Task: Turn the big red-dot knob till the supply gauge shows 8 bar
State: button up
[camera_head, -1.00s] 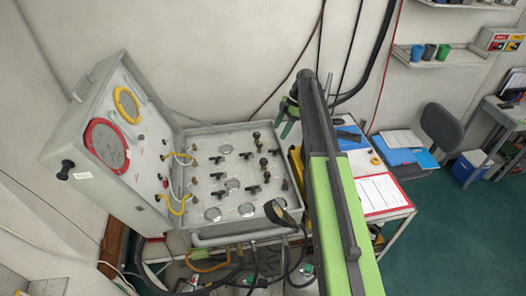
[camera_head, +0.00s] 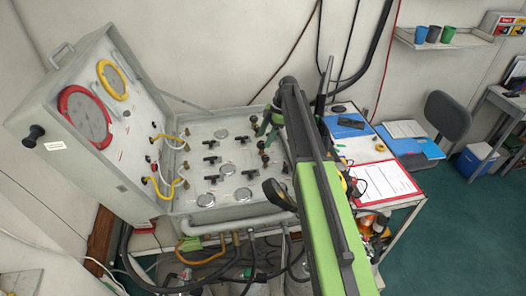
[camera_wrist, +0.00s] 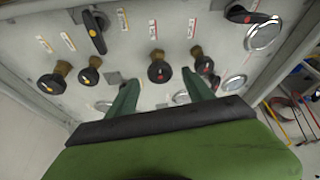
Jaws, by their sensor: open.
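In the wrist view, a round black knob with a red dot (camera_wrist: 159,71) on a brass stem lies between the two green fingers of my gripper (camera_wrist: 161,90), which is open. A second red-dot knob (camera_wrist: 205,66) is close beside it, near the right fingertip. I cannot tell whether either finger touches a knob. In the head view, my gripper (camera_head: 266,130) is over the right rear part of the grey panel (camera_head: 185,207). Several small round gauges (camera_head: 205,200) are set in the panel. Which one is the supply gauge, and its reading, cannot be made out.
Two yellow-dot knobs (camera_wrist: 52,82) stand left of my gripper; a yellow-dot black lever (camera_wrist: 95,32) and a red-dot lever (camera_wrist: 245,15) are farther up. The raised lid carries red-ringed (camera_head: 85,90) and yellow-ringed dials. A side table with a clipboard (camera_head: 382,185) is to the right.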

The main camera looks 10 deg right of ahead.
aim_at(262, 146)
jog(key=b+x, duration=0.1)
jog(key=x, duration=0.1)
jog(key=shift+a+f, duration=0.1)
jog(key=shift+f, duration=0.25)
jog(key=shift+r, duration=0.15)
